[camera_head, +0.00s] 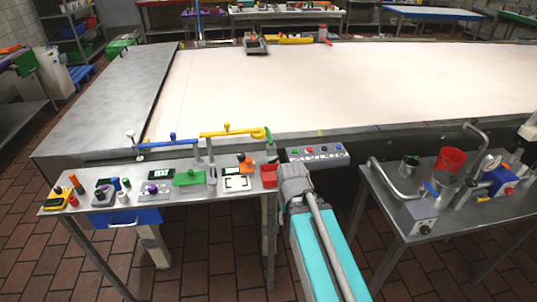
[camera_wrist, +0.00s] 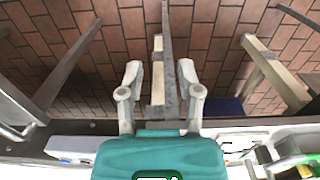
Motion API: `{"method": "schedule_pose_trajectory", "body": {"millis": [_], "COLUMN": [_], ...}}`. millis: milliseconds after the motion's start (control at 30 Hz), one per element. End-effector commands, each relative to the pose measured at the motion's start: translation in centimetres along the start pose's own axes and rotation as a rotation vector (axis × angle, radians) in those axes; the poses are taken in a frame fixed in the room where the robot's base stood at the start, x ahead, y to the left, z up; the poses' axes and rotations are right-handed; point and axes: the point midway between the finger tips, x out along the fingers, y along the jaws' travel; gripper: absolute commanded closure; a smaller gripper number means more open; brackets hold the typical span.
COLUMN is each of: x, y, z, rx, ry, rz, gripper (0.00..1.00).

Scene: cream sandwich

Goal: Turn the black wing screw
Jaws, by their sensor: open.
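My gripper (camera_wrist: 160,88) is open and empty in the wrist view, with its two grey fingers apart over the tiled floor and a table leg. In the head view my teal and grey arm reaches in from the bottom, between the two side tables; its fingertips cannot be made out there. I cannot single out the black wing screw for certain in either view. Several small dark knobs and parts stand on the left metal table (camera_head: 75,205), among them a dark-topped piece on a grey block (camera_head: 103,196), too small to identify.
A large pale conveyor-like table (camera_head: 330,85) fills the back. Its control panel (camera_head: 318,154) sits just beyond my arm. The right table (camera_head: 385,205) holds a red bucket (camera_head: 451,160) and metal pipes.

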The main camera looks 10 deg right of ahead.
Motion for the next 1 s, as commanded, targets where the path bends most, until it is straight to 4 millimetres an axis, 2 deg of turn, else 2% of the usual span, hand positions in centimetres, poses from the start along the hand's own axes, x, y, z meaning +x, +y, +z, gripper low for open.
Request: {"method": "schedule_pose_trajectory", "body": {"millis": [467,633,767,867,1000], "x": [-0.1,-0.8,-2.3,-3.8,-6.5], "y": [0.0,0.0,0.1,0.0,-0.1], "z": [-0.1,-1.3,-3.8,-6.6,-11.5], "rx": [0.002,0.037,0.119,0.21,0.377], "ry": [0.0,0.0,0.0,0.0,0.0], "rz": [0.0,0.0,0.0,0.0,0.0], "gripper": [0.54,0.54,0.54,0.54,0.54]}}
